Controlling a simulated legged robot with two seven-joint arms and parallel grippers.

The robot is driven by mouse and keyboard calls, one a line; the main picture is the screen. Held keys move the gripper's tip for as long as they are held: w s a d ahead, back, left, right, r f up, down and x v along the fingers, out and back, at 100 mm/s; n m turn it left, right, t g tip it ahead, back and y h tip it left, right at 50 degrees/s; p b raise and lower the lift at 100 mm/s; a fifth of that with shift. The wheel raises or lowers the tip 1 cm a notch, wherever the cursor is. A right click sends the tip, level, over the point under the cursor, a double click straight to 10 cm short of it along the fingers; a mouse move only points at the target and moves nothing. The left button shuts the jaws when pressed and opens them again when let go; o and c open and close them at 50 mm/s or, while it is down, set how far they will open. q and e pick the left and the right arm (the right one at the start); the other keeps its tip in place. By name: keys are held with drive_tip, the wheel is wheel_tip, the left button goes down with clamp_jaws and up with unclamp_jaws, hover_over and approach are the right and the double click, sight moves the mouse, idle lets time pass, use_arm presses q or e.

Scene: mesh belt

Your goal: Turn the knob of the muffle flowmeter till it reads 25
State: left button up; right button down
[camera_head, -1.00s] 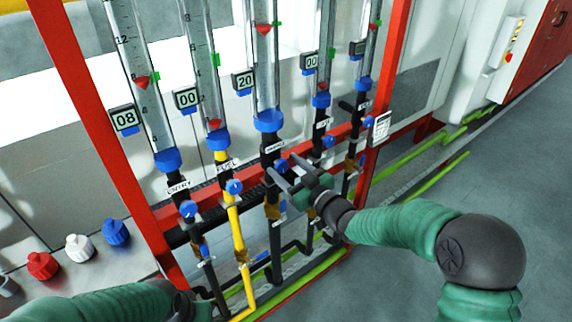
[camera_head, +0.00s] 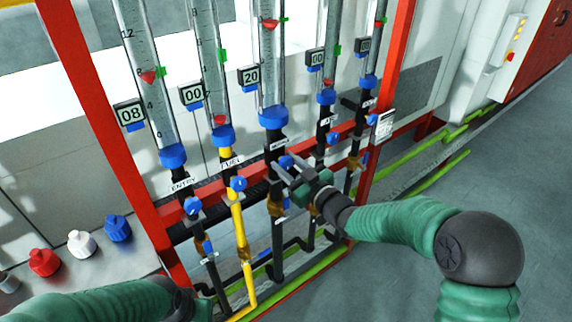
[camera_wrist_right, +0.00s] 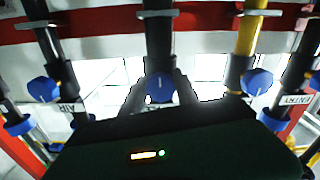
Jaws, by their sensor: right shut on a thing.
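The third flowmeter tube from the left (camera_head: 271,70) has a display (camera_head: 250,76) reading 20; its label is too small to read surely. Its blue knob (camera_head: 285,162) sits low on the black pipe. My right gripper (camera_head: 287,167) is at this knob, shut on it. In the right wrist view the knob (camera_wrist_right: 160,88) lies between the two fingers, its white mark about upright. Of my left arm, a dark end (camera_head: 185,303) shows at the bottom; its fingers cannot be made out.
Neighbouring knobs (camera_head: 238,184) and (camera_head: 332,139) stand close on both sides. The red frame (camera_head: 110,150) surrounds the tubes. Red, white and blue caps (camera_head: 118,228) sit on a ledge at the left. The floor (camera_head: 400,280) at the right is clear.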

drive_tip(key=shift+f+n+b, duration=0.3)
drive_tip(key=shift+b, duration=0.3)
drive_tip(key=n+b, duration=0.5)
drive_tip(key=b, duration=0.2)
drive_tip(key=shift+f, duration=0.1)
drive_tip(key=shift+n+b, duration=1.45)
drive_tip(key=shift+n, duration=0.05)
drive_tip(key=c, duration=1.3)
unclamp_jaws()
drive_tip(key=shift+c, duration=0.2)
drive_tip(key=o, duration=0.4)
drive_tip(key=shift+r, duration=0.3)
drive_tip(key=shift+o, duration=0.2)
drive_tip(key=shift+d, duration=0.1)
